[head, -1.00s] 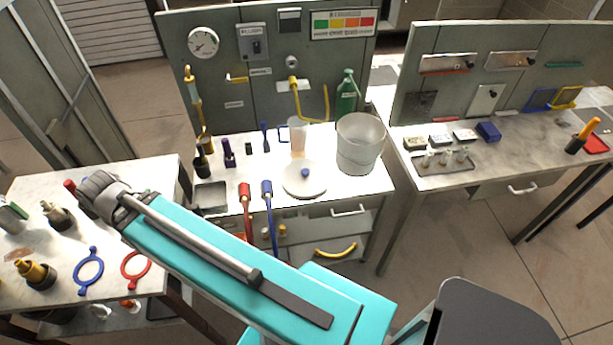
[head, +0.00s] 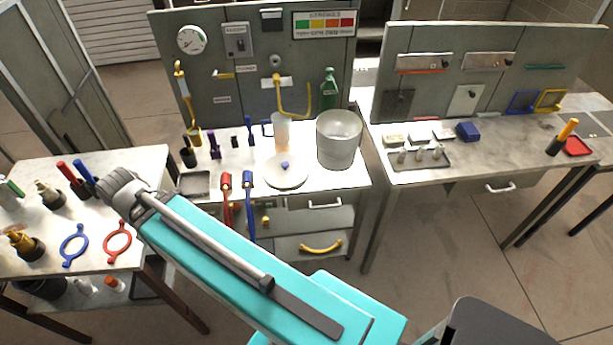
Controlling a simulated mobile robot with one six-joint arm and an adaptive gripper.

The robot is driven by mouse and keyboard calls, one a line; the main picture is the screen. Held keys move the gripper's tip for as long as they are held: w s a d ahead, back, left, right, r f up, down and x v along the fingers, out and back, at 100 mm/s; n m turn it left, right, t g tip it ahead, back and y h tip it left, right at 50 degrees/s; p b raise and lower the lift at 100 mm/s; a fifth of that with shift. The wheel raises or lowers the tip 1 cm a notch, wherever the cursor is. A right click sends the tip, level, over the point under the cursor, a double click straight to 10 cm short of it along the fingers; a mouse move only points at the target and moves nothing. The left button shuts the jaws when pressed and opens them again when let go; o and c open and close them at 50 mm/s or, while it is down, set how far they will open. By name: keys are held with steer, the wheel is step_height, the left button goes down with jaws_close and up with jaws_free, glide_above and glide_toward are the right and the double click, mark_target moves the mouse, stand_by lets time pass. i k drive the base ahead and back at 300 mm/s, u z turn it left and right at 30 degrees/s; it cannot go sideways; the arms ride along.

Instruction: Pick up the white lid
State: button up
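The white lid (head: 287,177) is a round disc with a small blue knob on top. It lies flat on the middle workbench near its front edge, just left of a translucent grey bucket (head: 339,139). My turquoise arm reaches across the lower part of the head view toward the left. Its grey end is over the gap between the left table and the middle bench, well left of the lid. The gripper fingers are not visible.
Red and blue handled tools (head: 248,185) hang at the bench front, just left of the lid. A clear cup (head: 281,131) stands behind it. A grey tray (head: 194,184) lies farther left. The left table (head: 140,172) holds several fittings. A right bench (head: 480,150) stands beyond a gap.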

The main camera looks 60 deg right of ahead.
mark_target(286, 170)
steer(key=k, duration=0.95)
steer(key=z, duration=1.55)
steer(key=i, duration=0.5)
steer(key=z, duration=0.05)
